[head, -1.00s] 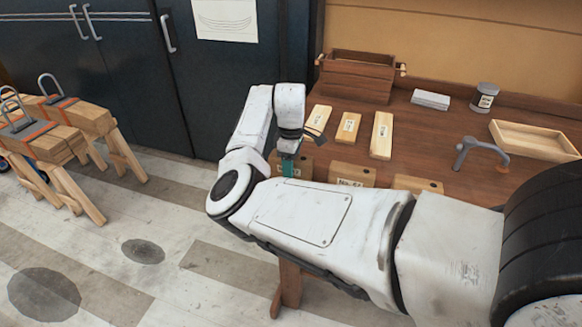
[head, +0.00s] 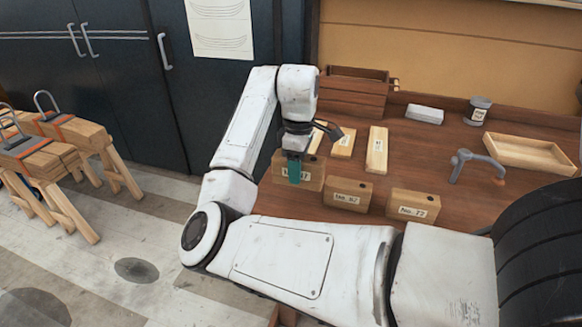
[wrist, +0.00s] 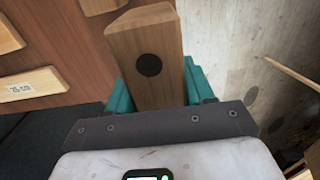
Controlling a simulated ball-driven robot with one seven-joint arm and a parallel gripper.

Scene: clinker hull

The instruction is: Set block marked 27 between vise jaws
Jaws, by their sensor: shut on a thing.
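My gripper (head: 294,170) is shut on the leftmost wooden block (head: 314,173), at the front edge of the bench. Its teal fingers cover part of the white label, so I cannot read the whole number. In the wrist view, the held block (wrist: 148,45) stands between the teal fingers and shows a dark round hole. I cannot tell whether it touches the bench. A middle block (head: 347,193) and a right block (head: 413,206) rest to its right with small labels; the right one seems to read No. 22 or 27. I make out no vise jaws.
The bench (head: 400,155) carries flat labelled wood pieces (head: 376,150), a slatted crate (head: 355,95), a grey block (head: 425,114), a can (head: 478,110), a grey clamp-like tool (head: 462,163) and a shallow tray (head: 528,155). Sawhorses (head: 60,150) stand at left.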

